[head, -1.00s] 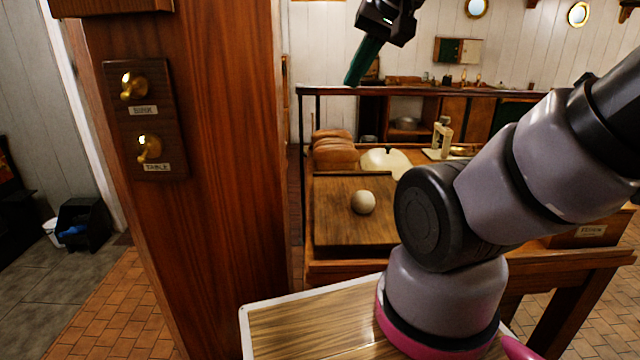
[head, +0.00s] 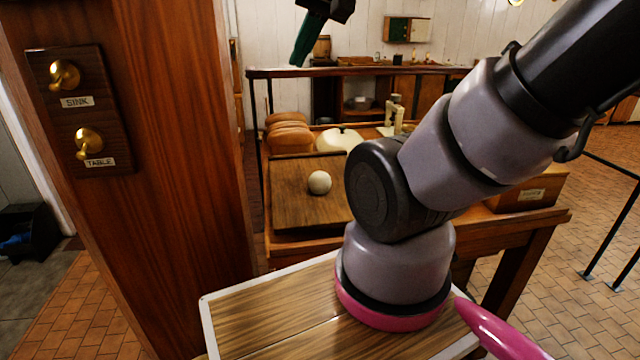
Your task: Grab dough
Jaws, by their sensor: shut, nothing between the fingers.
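A pale round ball of dough (head: 319,182) rests on a brown wooden board (head: 290,215) on the work table, just left of my arm. My gripper (head: 301,52) hangs at the top of the head view, high above and well apart from the dough. Its dark green fingers are shut and hold nothing. They point down and slightly left.
Brown loaves (head: 289,137), a whitish domed lump (head: 339,139) and a cream-coloured device (head: 393,115) stand behind the board. A dark railing (head: 350,71) runs behind the table.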

